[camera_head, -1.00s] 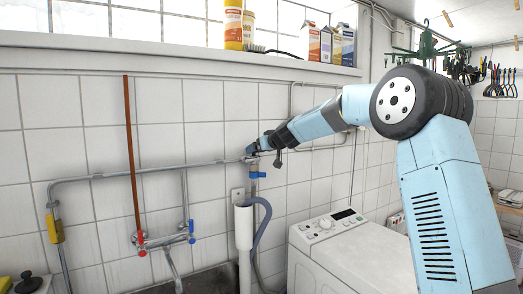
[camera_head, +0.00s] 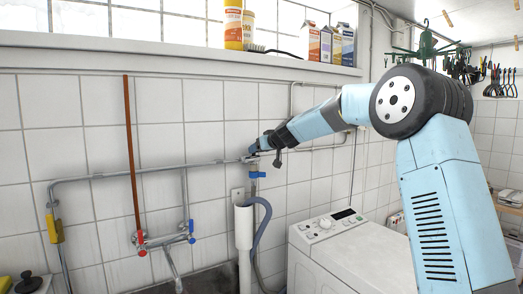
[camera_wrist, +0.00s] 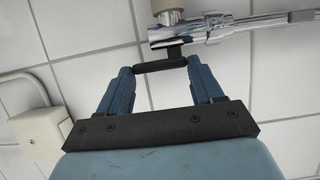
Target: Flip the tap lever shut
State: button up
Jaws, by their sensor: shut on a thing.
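The tap (camera_wrist: 185,35) is a chrome fitting on the pipe, seen at the top of the wrist view. Its lever (camera_wrist: 160,66) is a black crossbar on a short dark stem. My gripper (camera_wrist: 161,72) is shut on this lever, with one blue finger at each end of the bar. In the head view my gripper (camera_head: 254,149) is at the wall pipe, just above a blue-handled fitting (camera_head: 259,175). The lever is too small and covered to make out there.
A grey pipe (camera_head: 140,170) runs along the tiled wall. A mixer tap (camera_head: 165,237) with red and blue knobs is at the left. A white standpipe (camera_head: 244,226) with a grey hose is below my gripper. A washing machine (camera_head: 350,252) stands to the right.

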jog(key=shift+s+a+m+t+h, duration=0.15)
jog(key=shift+m+t+h, duration=0.2)
jog(key=shift+m+h, duration=0.4)
jog(key=shift+s+a+m+t+h, duration=0.1)
jog(key=shift+s+m+t+h, duration=0.15)
jog(key=shift+m+h, duration=0.45)
jog(key=shift+s+a+m+t+h, duration=0.15)
jog(key=shift+m+t+h, duration=0.25)
jog(key=shift+m+h, duration=0.3)
jog(key=shift+s+a+m+h, duration=0.15)
jog(key=shift+m+h, duration=0.6)
jog(key=shift+h, duration=0.25)
jog(key=shift+s+a+m+h, duration=0.1)
jog(key=shift+m+h, duration=0.6)
jog(key=shift+h, duration=0.25)
jog(key=shift+s+a+m+g+h, duration=0.1)
jog(key=shift+a+m+g+h, duration=0.45)
jog(key=shift+m+h, duration=1)
jog(key=shift+s+a+m+g+h, duration=0.1)
jog(key=shift+a+m+g+h, duration=0.2)
jog(key=shift+m+g+h, duration=0.85)
jog(key=shift+a+m+g+h, duration=0.3)
jog(key=shift+a+m+h, duration=0.1)
jog(key=shift+m+h, duration=1.45)
jog(key=shift+a, duration=0.1)
jog(key=o, duration=1.1)
jog(key=shift+c, duration=0.2)
